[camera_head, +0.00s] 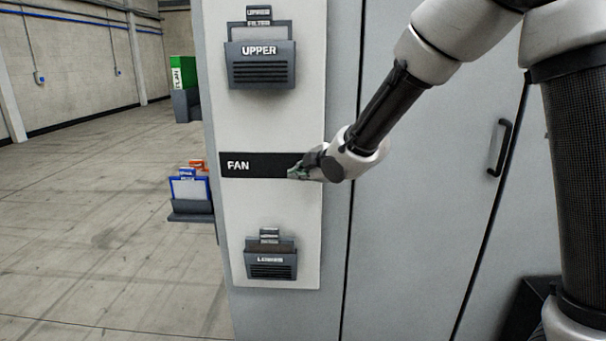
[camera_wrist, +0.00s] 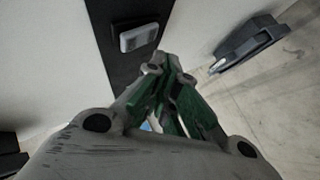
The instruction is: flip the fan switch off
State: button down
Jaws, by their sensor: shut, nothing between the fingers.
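The fan switch (camera_wrist: 139,37) is a pale grey rocker in a dark housing on the black strip. It shows in the wrist view, just ahead of my fingertips, and I cannot tell its setting. In the head view the black FAN strip (camera_head: 262,165) crosses the white panel, and my gripper hides its right end and the switch. My gripper (camera_head: 295,172) is shut and empty in front of that end. In the wrist view the green and grey fingertips of my gripper (camera_wrist: 167,64) appear just below the switch in the picture; I cannot tell whether they touch anything.
The UPPER holder (camera_head: 260,65) is above the strip and the LOWER holder (camera_head: 270,262) below it, both sticking out from the panel. A cabinet door handle (camera_head: 500,147) is at right. Bins with blue and orange items (camera_head: 190,207) stand left of the cabinet; the floor further left is clear.

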jog(key=s, duration=0.5)
jog(key=shift+a+r, duration=0.1)
jog(key=shift+r, duration=0.2)
dwell(0.4)
